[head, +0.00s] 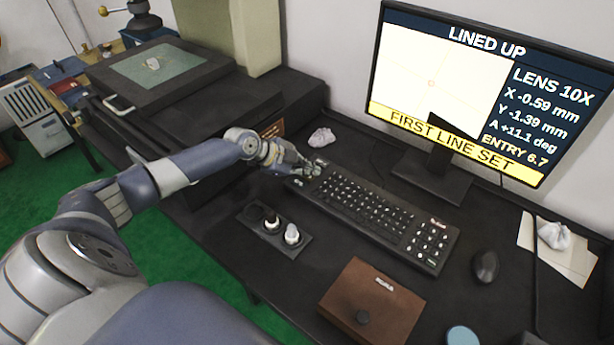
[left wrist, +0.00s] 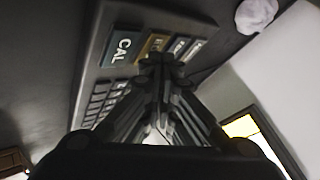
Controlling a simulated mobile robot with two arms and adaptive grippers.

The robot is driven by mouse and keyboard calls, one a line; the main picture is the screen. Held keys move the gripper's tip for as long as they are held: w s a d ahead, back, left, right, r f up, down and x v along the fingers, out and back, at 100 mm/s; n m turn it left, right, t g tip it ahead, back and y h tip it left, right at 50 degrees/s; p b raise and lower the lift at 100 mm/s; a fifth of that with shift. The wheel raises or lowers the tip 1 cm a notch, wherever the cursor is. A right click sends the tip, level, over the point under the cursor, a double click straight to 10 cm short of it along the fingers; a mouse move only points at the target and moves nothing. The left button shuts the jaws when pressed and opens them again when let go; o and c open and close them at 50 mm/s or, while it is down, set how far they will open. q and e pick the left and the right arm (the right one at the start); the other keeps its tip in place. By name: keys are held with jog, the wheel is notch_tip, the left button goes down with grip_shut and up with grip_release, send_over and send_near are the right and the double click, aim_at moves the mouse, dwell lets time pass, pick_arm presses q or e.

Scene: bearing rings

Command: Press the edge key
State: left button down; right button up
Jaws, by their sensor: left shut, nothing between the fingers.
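The black keyboard (head: 375,208) lies on the dark desk below the monitor. My left gripper (head: 310,168) is shut and empty at the keyboard's far left corner. In the left wrist view, the shut fingertips (left wrist: 162,62) are in front of a row of larger labelled keys. One reads CAL (left wrist: 122,46); beside it is a tan key (left wrist: 153,44), and further keys run to the right, partly behind the fingers. I cannot read which one is the edge key, nor tell whether the fingertips touch a key. My right gripper is not in view.
The monitor (head: 440,135) reads LINED UP and FIRST LINE SET. A knob panel (head: 262,240), a brown box (head: 350,300) and a mouse (head: 485,266) are on the desk. Crumpled paper (head: 321,137) lies just behind the gripper; a measuring stage (head: 205,85) stands left.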

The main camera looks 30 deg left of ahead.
aim_at(308, 178)
pick_arm(q)
jog(key=shift+f, duration=0.2)
jog(key=shift+r, duration=0.1)
dwell(0.4)
jog(key=shift+r, duration=0.7)
jog(key=shift+p, duration=0.3)
jog(key=shift+r+p, duration=1.7)
jog(key=shift+r, duration=0.85)
